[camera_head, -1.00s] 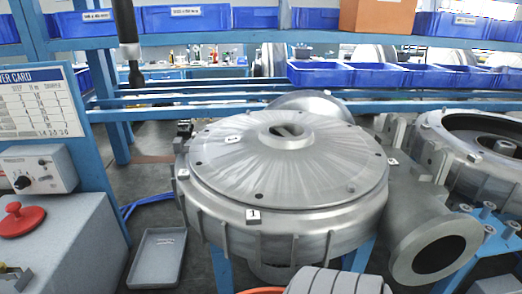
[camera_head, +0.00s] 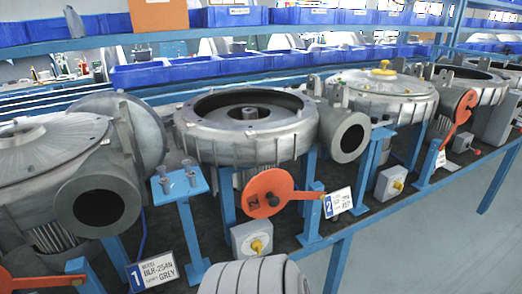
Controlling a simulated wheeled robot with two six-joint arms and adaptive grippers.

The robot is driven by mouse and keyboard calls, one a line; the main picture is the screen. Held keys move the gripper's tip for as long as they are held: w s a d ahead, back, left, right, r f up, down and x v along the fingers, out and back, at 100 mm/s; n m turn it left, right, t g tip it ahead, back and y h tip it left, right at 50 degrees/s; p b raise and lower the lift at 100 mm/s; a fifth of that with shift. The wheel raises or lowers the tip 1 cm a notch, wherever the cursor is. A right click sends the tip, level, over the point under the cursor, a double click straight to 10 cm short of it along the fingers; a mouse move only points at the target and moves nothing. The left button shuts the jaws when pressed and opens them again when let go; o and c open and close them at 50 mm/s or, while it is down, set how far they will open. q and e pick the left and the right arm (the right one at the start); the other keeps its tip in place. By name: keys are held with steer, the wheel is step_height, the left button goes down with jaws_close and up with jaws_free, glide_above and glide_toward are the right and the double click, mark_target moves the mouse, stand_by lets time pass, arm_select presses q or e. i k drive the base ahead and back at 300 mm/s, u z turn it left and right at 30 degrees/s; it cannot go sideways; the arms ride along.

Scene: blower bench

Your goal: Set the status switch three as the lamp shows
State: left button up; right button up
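Several grey blowers stand in a row on a blue-framed bench. Small grey switch boxes with knobs sit along its front. A nearer switch box (camera_head: 252,238) is below the second blower (camera_head: 245,128), left of card 2 (camera_head: 338,202). I cannot make out a lamp.
Card 1 (camera_head: 153,272) stands at the lower left. Orange levers (camera_head: 268,193) stick out along the bench front, another far right (camera_head: 465,107). A blower outlet (camera_head: 350,138) also juts forward. Blue bins (camera_head: 190,68) line the back. Open floor (camera_head: 430,250) lies at the lower right.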

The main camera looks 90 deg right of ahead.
mark_target(399, 185)
steer(key=z, duration=5.3)
steer(key=i, duration=0.65)
steer(key=u, duration=0.3)
